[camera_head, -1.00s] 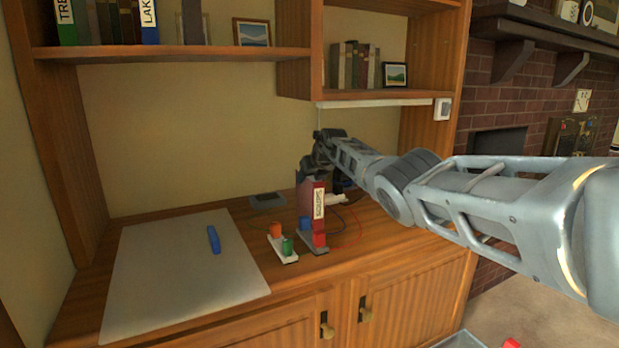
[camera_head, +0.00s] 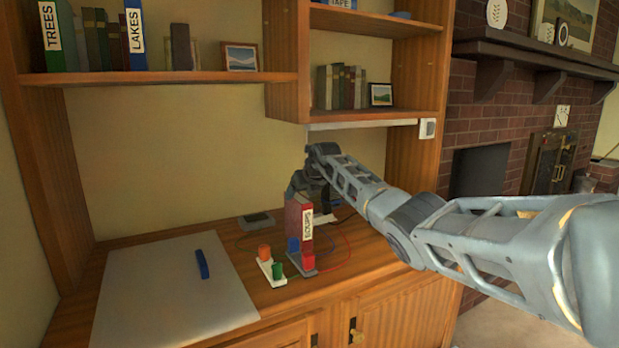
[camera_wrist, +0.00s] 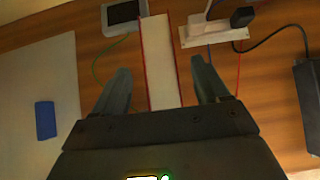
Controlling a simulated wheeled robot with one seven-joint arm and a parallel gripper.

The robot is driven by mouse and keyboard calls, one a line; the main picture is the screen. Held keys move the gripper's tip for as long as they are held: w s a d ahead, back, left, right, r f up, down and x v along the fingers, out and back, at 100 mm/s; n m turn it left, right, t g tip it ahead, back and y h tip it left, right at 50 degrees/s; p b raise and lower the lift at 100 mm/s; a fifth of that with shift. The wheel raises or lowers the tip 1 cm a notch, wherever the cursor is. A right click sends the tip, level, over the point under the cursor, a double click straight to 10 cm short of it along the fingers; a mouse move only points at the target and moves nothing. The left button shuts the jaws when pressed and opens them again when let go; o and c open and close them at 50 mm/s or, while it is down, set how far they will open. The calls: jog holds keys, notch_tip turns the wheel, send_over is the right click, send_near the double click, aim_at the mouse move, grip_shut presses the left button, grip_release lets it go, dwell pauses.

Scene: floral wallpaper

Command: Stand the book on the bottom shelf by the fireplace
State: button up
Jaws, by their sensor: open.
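A red book (camera_head: 299,218) with a white spine label that seems to read SOUPS stands upright on the wooden desk top. Its pale page edges (camera_wrist: 160,62) show from above in the wrist view. My gripper (camera_wrist: 160,68) is open, with one finger on each side of the book and a visible gap on both sides. In the head view the gripper is partly hidden behind the book. The lower shelf on the fireplace side (camera_head: 345,117) holds several books at its left and a small framed picture (camera_head: 381,95) at its right.
Beside the book is a white holder with orange and green pieces (camera_head: 270,268). A blue block stands close to the book's front. Cables and a power strip (camera_wrist: 215,36) lie behind it. A grey mat (camera_head: 170,290) with a blue marker (camera_head: 202,264) is left. The brick fireplace (camera_head: 480,170) is right.

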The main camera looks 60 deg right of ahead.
jog(key=v, duration=0.8)
jog(key=shift+p, duration=0.3)
jog(key=shift+a, duration=0.15)
